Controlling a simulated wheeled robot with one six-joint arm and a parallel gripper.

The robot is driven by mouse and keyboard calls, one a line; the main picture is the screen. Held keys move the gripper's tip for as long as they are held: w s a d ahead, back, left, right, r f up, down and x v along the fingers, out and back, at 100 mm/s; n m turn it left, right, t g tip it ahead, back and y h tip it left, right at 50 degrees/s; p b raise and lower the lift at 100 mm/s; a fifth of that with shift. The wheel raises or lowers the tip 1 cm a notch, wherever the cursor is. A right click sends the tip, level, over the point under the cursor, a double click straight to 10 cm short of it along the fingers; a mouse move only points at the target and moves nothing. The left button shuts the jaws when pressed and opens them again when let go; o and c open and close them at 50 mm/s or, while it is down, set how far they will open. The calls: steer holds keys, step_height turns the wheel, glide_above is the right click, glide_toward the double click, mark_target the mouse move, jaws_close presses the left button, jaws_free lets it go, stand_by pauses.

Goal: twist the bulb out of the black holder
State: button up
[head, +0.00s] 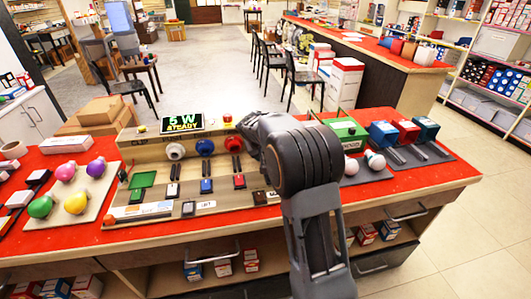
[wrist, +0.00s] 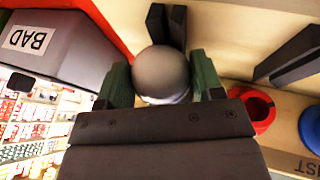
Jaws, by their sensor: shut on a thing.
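My gripper (wrist: 160,82) has its green-tipped fingers closed around a round grey bulb (wrist: 162,70) in the wrist view. One finger lies on each side of the bulb. The black holder cannot be made out; the bulb and gripper cover the place behind them, so I cannot tell whether the bulb is still seated. In the head view my arm hides the gripper, the bulb and that part of the panel.
A red holder (wrist: 251,108) and a blue holder (wrist: 312,128) are at the right in the wrist view. Dark paired prongs (wrist: 166,25) lie beyond the bulb. A grey bin labelled BAD (wrist: 70,55) is at left. Colored bulbs (head: 76,202) sit on a tray at the table's left.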

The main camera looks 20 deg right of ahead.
steer(key=shift+a+f+h+b, duration=0.1)
steer(key=shift+h+b, duration=0.5)
steer(key=shift+b, duration=0.35)
stand_by(0.7)
steer(key=shift+s, duration=0.15)
steer(key=shift+s+a+b, duration=0.15)
steer(key=shift+s+b, duration=0.45)
steer(key=shift+s, duration=0.2)
steer(key=shift+s+a+b, duration=0.15)
steer(key=shift+s+b, duration=0.4)
steer(key=shift+s, duration=0.2)
step_height(320, 180, up, 8)
steer(key=p, duration=0.5)
steer(key=shift+p, duration=0.35)
steer(key=shift+s, duration=0.1)
